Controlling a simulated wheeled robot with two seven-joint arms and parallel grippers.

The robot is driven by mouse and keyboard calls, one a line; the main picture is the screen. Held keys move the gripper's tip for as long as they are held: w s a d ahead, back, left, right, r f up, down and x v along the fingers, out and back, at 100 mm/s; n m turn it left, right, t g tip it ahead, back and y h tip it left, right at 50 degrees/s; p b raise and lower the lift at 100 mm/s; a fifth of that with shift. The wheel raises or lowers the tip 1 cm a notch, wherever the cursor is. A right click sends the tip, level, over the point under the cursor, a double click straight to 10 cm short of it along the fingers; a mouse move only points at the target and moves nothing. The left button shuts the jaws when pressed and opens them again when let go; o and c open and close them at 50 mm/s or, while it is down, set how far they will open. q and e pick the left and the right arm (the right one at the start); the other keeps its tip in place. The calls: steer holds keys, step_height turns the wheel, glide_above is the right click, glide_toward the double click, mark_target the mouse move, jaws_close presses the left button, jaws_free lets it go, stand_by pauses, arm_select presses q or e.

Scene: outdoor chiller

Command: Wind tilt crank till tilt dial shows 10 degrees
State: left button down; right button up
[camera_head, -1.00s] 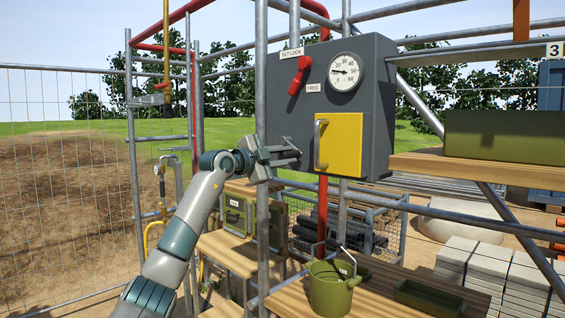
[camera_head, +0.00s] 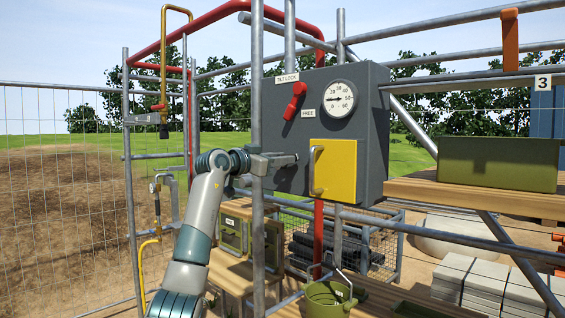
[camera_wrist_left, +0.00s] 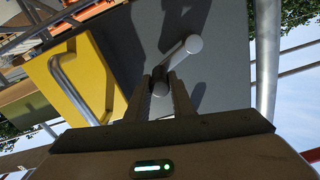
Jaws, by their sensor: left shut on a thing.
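The tilt dial (camera_head: 340,98) is a round white gauge at the upper right of a dark grey box (camera_head: 375,135) in the head view. Its thin dark needle points roughly left; the exact reading is too small to tell. My left gripper (camera_head: 292,160) reaches past a scaffold pole to the box's left part. In the left wrist view its fingers (camera_wrist_left: 160,82) are shut on the dark grip of the tilt crank (camera_wrist_left: 180,60), whose pale arm runs up and right to a round hub. In the head view the crank is mostly hidden by the gripper. My right gripper is not in view.
A red tilt lock lever (camera_head: 295,100) stands above a FREE label. A yellow panel (camera_head: 340,170) with a grey handle is right of my gripper. Scaffold poles (camera_head: 257,230) cross close to my arm. A green bucket (camera_head: 325,297) stands below; a green bin (camera_head: 500,162) is on the right shelf.

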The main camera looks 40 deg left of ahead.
arm_select(q)
steer(key=shift+a+r+n, duration=0.2)
steer(key=shift+r+n, duration=0.3)
steer(key=shift+n, duration=0.2)
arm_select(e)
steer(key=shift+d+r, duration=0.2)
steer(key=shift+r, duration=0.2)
arm_select(q)
steer(key=shift+r, duration=0.1)
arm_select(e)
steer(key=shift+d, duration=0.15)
arm_select(q)
steer(key=c, duration=1.5)
jaws_free()
steer(key=shift+c, duration=0.2)
steer(key=shift+s, duration=0.1)
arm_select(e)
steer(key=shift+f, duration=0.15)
